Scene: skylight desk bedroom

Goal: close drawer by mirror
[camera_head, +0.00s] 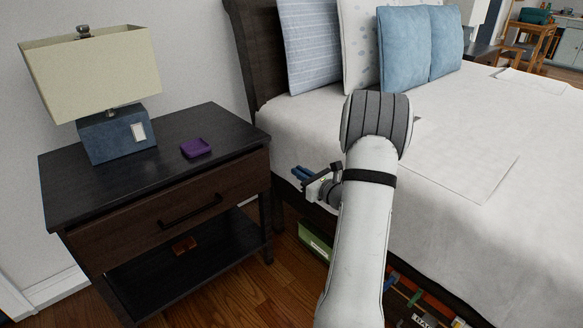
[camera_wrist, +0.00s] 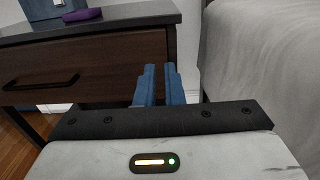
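A dark wood nightstand (camera_head: 60,180) stands at the left in the head view. Its single wide drawer (camera_head: 130,226) has a dark bar handle (camera_head: 190,209), and the front looks flush or nearly so. In the wrist view the drawer front (camera_wrist: 110,58) and handle (camera_wrist: 40,82) show at the left. No mirror is in view. My gripper (camera_head: 299,173) is in the gap between nightstand and bed, right of the drawer and apart from it. Its blue fingers (camera_wrist: 161,70) are close together with nothing seen between them; whether they are fully shut is unclear.
A lamp (camera_head: 108,135) and a purple tray (camera_head: 195,148) stand on the nightstand. An open shelf (camera_head: 205,262) lies under the drawer. The bed (camera_head: 480,140) fills the right side. A green box (camera_head: 314,240) and other items lie under it. Wooden floor (camera_head: 245,297) is clear in front.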

